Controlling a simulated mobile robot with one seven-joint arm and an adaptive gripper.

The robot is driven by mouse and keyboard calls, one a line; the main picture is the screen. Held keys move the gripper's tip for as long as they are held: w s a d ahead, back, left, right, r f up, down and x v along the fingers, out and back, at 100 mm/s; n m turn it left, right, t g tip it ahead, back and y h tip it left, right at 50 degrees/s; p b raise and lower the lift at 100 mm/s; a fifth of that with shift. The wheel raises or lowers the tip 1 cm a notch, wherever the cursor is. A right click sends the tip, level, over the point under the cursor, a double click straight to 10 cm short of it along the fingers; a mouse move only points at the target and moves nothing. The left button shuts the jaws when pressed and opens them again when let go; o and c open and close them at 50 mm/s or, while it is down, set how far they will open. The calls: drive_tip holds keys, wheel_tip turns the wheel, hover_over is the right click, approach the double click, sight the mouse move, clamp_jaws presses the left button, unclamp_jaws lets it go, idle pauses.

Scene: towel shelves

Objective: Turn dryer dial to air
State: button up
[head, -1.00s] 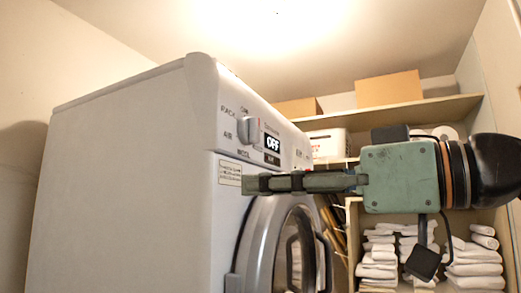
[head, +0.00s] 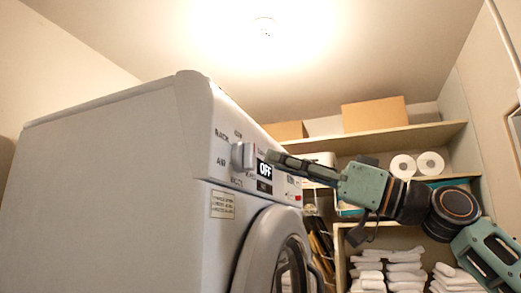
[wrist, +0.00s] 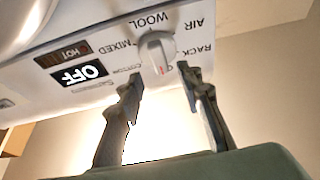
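The dryer dial (head: 244,156) is a light grey round knob with a raised ridge, on the dryer's front panel (head: 215,172). Printed words ring it, among them RACK, AIR and WOOL. In the wrist view the dial (wrist: 157,52) appears upside down, with AIR (wrist: 195,23) up and to its right. Its exact setting is hard to tell. My gripper (wrist: 160,78) is open and empty, its two fingertips apart near the dial's lower left and lower right. In the head view my gripper (head: 270,156) is just right of the dial; contact is not clear.
A black display (head: 265,170) reading OFF sits beside the dial. The round dryer door (head: 258,245) is below. Shelves with cardboard boxes (head: 375,114), paper rolls (head: 430,163) and folded white towels (head: 390,268) stand behind my arm.

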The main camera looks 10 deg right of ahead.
sight(254, 154)
drive_tip(key=p+x, duration=0.1)
drive_tip(key=x, duration=0.4)
drive_tip(key=shift+w+a, duration=0.15)
clamp_jaws()
